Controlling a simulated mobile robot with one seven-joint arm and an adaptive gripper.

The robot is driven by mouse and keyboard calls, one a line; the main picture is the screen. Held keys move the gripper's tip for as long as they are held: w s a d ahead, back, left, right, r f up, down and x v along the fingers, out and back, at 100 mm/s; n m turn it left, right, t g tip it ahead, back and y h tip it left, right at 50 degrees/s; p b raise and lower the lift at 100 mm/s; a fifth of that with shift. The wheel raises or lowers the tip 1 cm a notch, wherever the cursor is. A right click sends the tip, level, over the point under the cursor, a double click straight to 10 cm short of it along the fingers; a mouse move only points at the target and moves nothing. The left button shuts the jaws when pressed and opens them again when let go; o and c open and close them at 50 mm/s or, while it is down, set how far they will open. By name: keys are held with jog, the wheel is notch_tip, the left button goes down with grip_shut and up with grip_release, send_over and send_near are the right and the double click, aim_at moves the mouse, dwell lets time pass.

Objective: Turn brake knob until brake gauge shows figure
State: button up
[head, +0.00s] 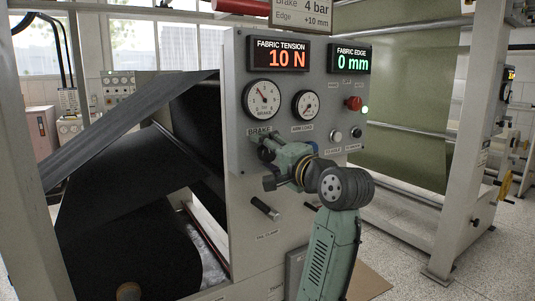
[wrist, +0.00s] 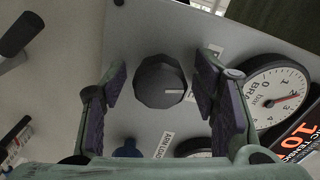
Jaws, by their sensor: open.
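The brake knob (wrist: 158,84) is dark and faceted with a pale pointer line, and sits between my gripper's fingers in the wrist view. My gripper (wrist: 161,86) is open, one finger on each side of the knob, with visible gaps.
A sign (head: 303,13) reads Brake 4 bar, Edge +10 mm. A second gauge (head: 306,105), a red button (head: 353,103) and small knobs (head: 336,136) share the panel. A black handle (head: 265,209) juts out below my gripper. Black fabric (head: 130,200) hangs left.

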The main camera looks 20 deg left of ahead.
jog(key=v, duration=1.2)
jog(key=shift+a, duration=0.1)
